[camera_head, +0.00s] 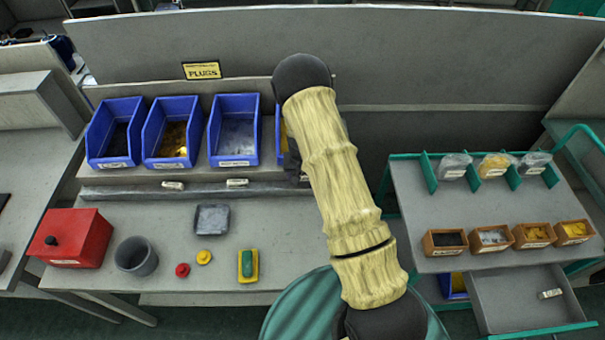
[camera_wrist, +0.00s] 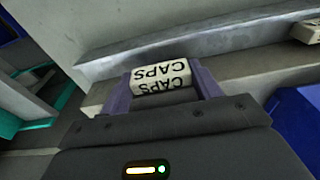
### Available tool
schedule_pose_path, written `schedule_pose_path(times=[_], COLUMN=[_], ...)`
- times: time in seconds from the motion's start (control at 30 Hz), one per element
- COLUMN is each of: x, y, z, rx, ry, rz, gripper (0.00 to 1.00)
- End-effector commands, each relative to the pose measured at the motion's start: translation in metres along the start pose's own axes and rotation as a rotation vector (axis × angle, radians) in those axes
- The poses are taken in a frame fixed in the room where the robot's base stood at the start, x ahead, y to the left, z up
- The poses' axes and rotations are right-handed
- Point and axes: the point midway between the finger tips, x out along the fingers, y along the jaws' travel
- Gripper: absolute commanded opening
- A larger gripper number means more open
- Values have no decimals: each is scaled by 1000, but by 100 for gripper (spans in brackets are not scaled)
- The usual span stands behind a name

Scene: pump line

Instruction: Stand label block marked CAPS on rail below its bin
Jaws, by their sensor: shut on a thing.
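The CAPS label block (camera_wrist: 162,78) is cream with black lettering, upside down in the wrist view. My gripper (camera_wrist: 164,84) is shut on it, one purple finger at each end. The grey rail (camera_head: 200,190) runs below the blue bins; in the wrist view the rail (camera_wrist: 190,38) lies just beyond the block. I cannot tell whether they touch. In the head view my arm mostly hides the fourth blue bin (camera_head: 280,140), and the gripper and block are not clear. The rail's right part is hidden there too.
Two label blocks stand on the rail, left (camera_head: 172,185) and right (camera_head: 237,183). A red box (camera_head: 75,238), a grey cup (camera_head: 136,257) and small parts lie on the bench. A cart (camera_head: 455,210) with an open drawer (camera_head: 530,300) stands at the right.

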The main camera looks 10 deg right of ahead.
Motion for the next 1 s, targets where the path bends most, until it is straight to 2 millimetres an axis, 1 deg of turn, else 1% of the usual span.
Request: schedule_pose_path(times=[0.4, 0.53, 0.57, 0.6, 0.67, 1.0], x=[12, 13, 13, 13, 14, 13], y=[0, 0, 0, 0, 0, 1], z=[2, 3, 3, 3, 4, 4], rx=[0, 0, 0, 0, 0, 0], ry=[-1, -4, -4, -5, -6, -8], rz=[0, 0, 1, 1, 1, 2], gripper=[41, 41, 67, 75, 85, 85])
